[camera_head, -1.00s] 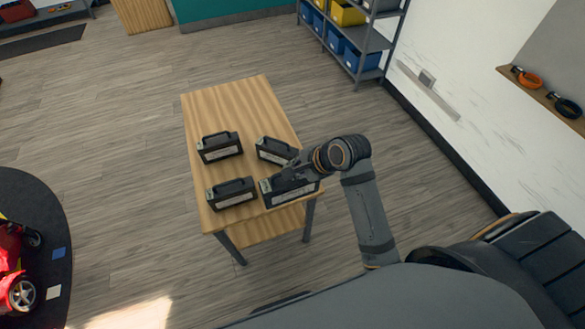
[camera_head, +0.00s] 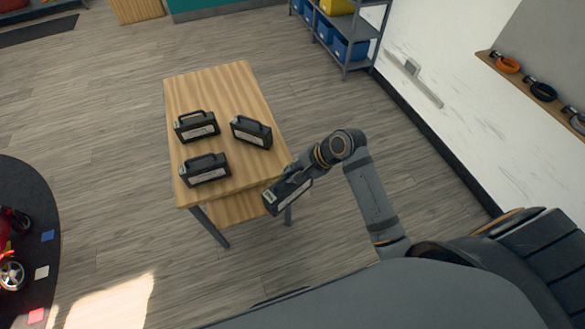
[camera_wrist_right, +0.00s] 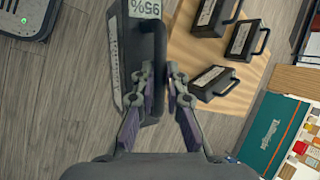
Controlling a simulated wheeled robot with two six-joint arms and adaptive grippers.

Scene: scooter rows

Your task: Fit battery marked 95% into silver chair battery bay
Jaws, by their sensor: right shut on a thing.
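My right gripper (camera_head: 300,174) is shut on a black battery (camera_head: 286,196) by its handle and holds it just off the table's near right corner. In the right wrist view the held battery (camera_wrist_right: 130,62) shows a label reading 95%, and the right gripper's fingers (camera_wrist_right: 167,90) close around its handle. Three other black batteries stand on the wooden table: one at the back left (camera_head: 197,127), one at the right (camera_head: 251,132) and one in front (camera_head: 205,170). My left gripper is not in view. The silver chair is not recognisable in these frames.
The wooden table (camera_head: 215,90) has bare room at its far end. A red scooter (camera_head: 10,262) stands on a dark round mat (camera_head: 30,210) at the left. A shelf with bins (camera_head: 345,40) and a wall ledge (camera_head: 520,78) are at the right. Open floor surrounds the table.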

